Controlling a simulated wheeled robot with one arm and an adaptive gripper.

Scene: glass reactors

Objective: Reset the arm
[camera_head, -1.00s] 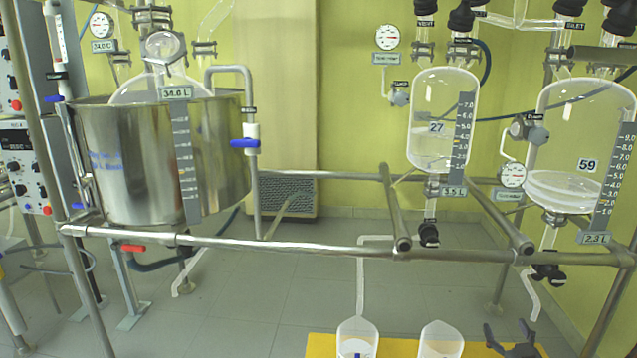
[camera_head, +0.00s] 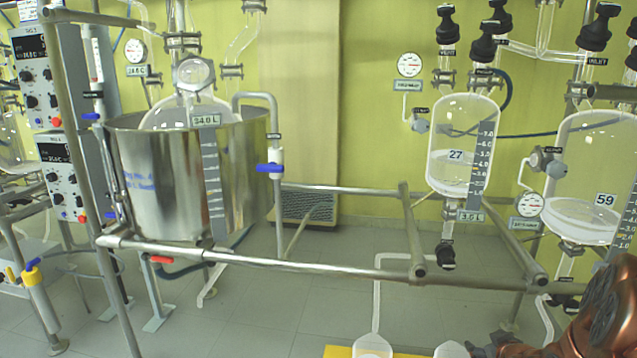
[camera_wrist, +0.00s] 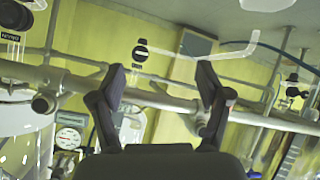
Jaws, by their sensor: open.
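My gripper (camera_wrist: 160,80) is open in the wrist view, with its two dark fingers apart and nothing between them. Behind the fingers runs a metal rail (camera_wrist: 158,98) of the frame, and the view is tilted. In the head view my copper-coloured arm (camera_head: 605,315) fills the lower right corner, and my gripper is only partly seen as dark parts at the bottom edge. It is in front of and below the right glass vessel marked 59 (camera_head: 590,185).
A steel bath vessel (camera_head: 165,190) hangs in the frame at left. The glass vessel marked 27 (camera_head: 462,135) is right of centre. A front rail (camera_head: 290,264) crosses the view. White containers (camera_head: 372,346) stand low on a yellow surface.

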